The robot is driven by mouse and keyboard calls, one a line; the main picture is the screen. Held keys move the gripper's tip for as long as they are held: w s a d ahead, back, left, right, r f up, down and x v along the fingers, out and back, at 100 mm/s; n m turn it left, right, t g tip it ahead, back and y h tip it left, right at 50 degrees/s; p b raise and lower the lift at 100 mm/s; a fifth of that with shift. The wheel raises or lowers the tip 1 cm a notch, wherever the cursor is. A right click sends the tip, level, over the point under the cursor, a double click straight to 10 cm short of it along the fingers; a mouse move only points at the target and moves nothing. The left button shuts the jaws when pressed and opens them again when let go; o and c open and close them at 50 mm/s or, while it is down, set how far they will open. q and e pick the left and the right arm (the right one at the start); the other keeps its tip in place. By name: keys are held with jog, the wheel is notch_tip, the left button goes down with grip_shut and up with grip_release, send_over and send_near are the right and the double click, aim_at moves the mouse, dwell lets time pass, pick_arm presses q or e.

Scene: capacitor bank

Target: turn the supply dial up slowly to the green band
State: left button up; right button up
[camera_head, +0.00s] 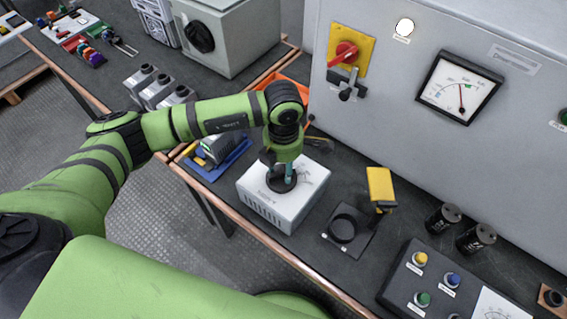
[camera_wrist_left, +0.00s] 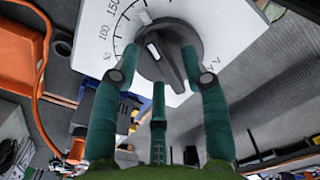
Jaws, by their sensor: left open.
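The supply box (camera_head: 262,209) is a white unit with a vented side, on the dark bench. Its black dial (camera_head: 287,186) is mostly hidden under my left gripper (camera_head: 279,170) in the head view. In the left wrist view the black dial (camera_wrist_left: 168,52) has a raised grip bar and a printed scale beside it with 50, 100 and 150. My left gripper's green fingers (camera_wrist_left: 160,62) stand open on either side of the dial; I cannot tell if they touch it. The panel meter (camera_head: 460,87) has a red needle standing near upright. My right gripper is out of view.
A red rotary switch (camera_head: 346,53) on a yellow plate and a lit white lamp (camera_head: 405,28) are on the grey cabinet. A yellow-handled tool (camera_head: 380,188), two black capacitors (camera_head: 476,239) and a button box (camera_head: 431,280) stand to the right. A blue tray (camera_head: 218,161) lies left.

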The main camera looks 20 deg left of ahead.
pick_arm(q)
jog(key=shift+f, duration=0.35)
grip_shut()
jog(key=shift+f+b, duration=0.15)
jog(key=shift+b, duration=0.25)
jog(key=m+b, duration=0.1)
jog(key=b, duration=0.1)
jog(key=m+b, duration=0.1)
jog(key=b, duration=0.1)
jog(key=shift+d+f+m, duration=0.15)
jog(key=shift+m, duration=0.25)
jog(key=shift+r+m+b, duration=0.2)
jog(key=shift+m+b, duration=0.3)
jog(key=shift+b, duration=0.05)
jog(key=shift+r, duration=0.15)
grip_release()
jog(key=shift+s, duration=0.1)
